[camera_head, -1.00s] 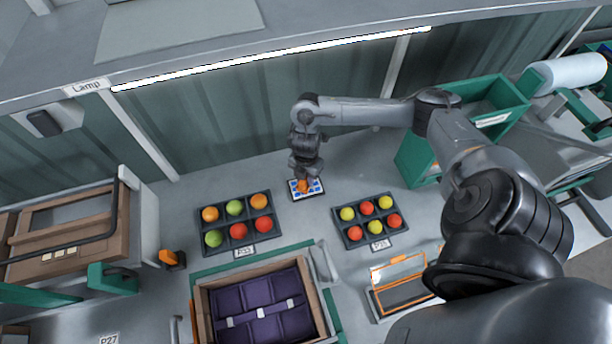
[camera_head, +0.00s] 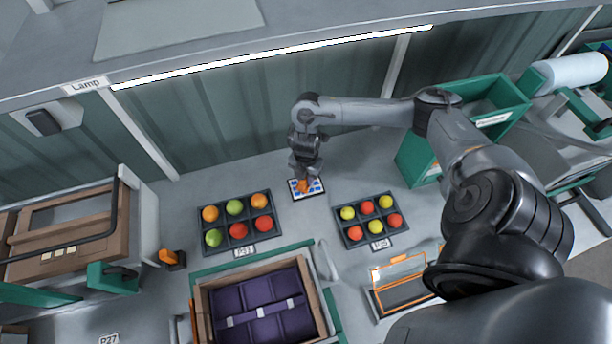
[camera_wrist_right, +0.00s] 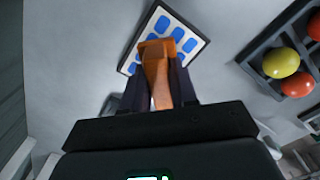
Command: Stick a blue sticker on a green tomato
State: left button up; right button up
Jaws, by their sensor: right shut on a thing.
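My right gripper (camera_head: 304,176) is shut on an orange tool (camera_wrist_right: 157,72), which sits between its two dark fingers in the right wrist view. The tool's tip is over a white sheet of blue stickers (camera_head: 318,189) on the table. The sheet also shows in the right wrist view (camera_wrist_right: 189,27). I cannot tell whether the tip touches it. A green tomato (camera_head: 235,207) lies in the back row of the left tray (camera_head: 222,228), and another green tomato (camera_head: 214,237) in its front row. My left gripper is not in view.
A second tray (camera_head: 355,228) with yellow-green and red tomatoes stands to the right. A crate with a purple insert (camera_head: 262,300) is at the front, and an orange-framed stand (camera_head: 398,270) is right of it. A green bin (camera_head: 415,160) stands at the back right.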

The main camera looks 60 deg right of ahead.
jog(key=shift+f, duration=0.4)
dwell(1.1)
jog(key=shift+f, duration=0.1)
dwell(0.6)
notch_tip(320, 180, up, 4)
jog(key=p, duration=0.3)
jog(key=shift+f+p, duration=0.25)
jog(key=shift+p, duration=0.1)
notch_tip(320, 180, up, 4)
jog(key=p, duration=0.4)
jog(key=shift+f, duration=0.15)
